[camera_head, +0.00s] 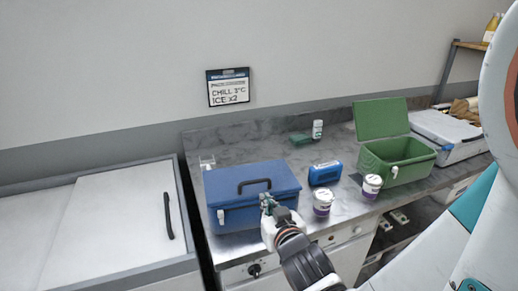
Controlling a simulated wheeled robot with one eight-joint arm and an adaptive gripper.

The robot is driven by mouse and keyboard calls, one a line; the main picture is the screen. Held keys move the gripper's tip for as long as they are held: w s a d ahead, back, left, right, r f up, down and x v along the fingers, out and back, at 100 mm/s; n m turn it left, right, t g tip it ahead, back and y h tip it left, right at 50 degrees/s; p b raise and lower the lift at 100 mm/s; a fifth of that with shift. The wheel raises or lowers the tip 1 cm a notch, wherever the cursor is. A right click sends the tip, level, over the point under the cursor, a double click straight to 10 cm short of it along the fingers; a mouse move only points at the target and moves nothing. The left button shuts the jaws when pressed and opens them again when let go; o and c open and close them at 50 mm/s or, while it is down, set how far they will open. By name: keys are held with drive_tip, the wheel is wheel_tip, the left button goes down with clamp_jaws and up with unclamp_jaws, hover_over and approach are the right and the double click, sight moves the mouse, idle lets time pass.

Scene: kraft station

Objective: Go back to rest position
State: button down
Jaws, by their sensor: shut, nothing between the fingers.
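My gripper (267,203) is in front of the blue cooler box (252,183), over the front right part of it. Its fingers are small in this view and appear shut and empty. My arm reaches in from the lower right. The blue box has its lid closed, with a black handle on top and a white latch on the front. I cannot tell whether the fingertips touch the box.
A green cooler (395,157) stands open at the right. Two lidded cups (323,203) (372,187) and a blue pack (325,173) stand between the boxes. A small white bottle (318,129) is behind. A white chest freezer (105,225) is at the left.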

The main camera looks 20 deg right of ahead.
drive_tip(key=s+a+r+n+g+y+b, duration=0.1)
drive_tip(key=s+a+g, duration=0.1)
drive_tip(key=s+g, duration=0.6)
drive_tip(key=s, duration=0.4)
drive_tip(key=shift+s, duration=0.2)
